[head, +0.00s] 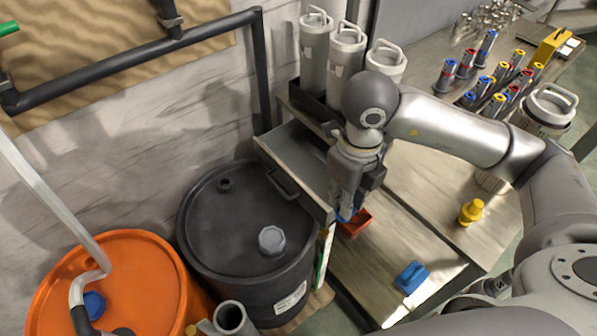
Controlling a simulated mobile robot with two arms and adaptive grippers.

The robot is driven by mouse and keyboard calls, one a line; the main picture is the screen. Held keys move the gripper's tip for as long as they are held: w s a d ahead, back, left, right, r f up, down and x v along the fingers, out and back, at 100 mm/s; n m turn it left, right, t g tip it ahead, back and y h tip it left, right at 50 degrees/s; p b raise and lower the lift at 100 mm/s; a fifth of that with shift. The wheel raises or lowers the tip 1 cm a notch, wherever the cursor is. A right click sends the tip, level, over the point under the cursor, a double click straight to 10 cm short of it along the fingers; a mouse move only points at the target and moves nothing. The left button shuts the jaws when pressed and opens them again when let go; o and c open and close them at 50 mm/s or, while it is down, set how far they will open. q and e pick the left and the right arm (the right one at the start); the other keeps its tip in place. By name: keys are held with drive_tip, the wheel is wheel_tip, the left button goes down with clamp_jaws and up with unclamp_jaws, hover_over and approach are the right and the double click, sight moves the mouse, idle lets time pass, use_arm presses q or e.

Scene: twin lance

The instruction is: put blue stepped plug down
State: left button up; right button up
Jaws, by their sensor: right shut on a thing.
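My right gripper (346,208) points down beside the front edge of the open drawer. It is shut on the blue stepped plug (343,219), of which only a small blue part shows at the fingertips. A red tray-like piece (357,223) lies just right of and below the fingertips. I cannot tell whether the plug touches it. A blue piece (411,277) lies farther right on the lower wooden surface. A yellow stepped plug (471,211) stands upright on the bench top. My left gripper is not in view.
A black drum (235,225) and an orange drum (130,300) stand at left. The drawer (290,160) stands open. Grey canisters (316,55) stand behind my arm. Several coloured cylinders (490,85) stand at the back right. The lower wooden surface (385,240) has free room.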

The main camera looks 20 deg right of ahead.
drive_tip(key=w+d+f+p, duration=0.1)
drive_tip(key=w+f, duration=0.3)
drive_tip(key=w+d+f+p, duration=0.1)
drive_tip(key=w+f+p, duration=0.1)
drive_tip(key=w+f, duration=0.2)
drive_tip(key=w+d+f+p, duration=0.1)
drive_tip(key=w+f+p, duration=0.1)
drive_tip(key=w+f, duration=0.2)
drive_tip(key=shift+w+d, duration=0.25)
drive_tip(key=shift+w, duration=0.3)
drive_tip(key=shift+f, duration=0.35)
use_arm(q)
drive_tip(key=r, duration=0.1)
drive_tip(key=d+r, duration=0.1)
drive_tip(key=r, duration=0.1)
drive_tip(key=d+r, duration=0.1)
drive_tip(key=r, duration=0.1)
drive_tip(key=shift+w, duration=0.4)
use_arm(e)
drive_tip(key=shift+f, duration=0.1)
drive_tip(key=shift+f, duration=0.15)
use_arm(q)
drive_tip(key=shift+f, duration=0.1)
use_arm(e)
drive_tip(key=o, duration=0.9)
drive_tip(key=shift+c, duration=0.2)
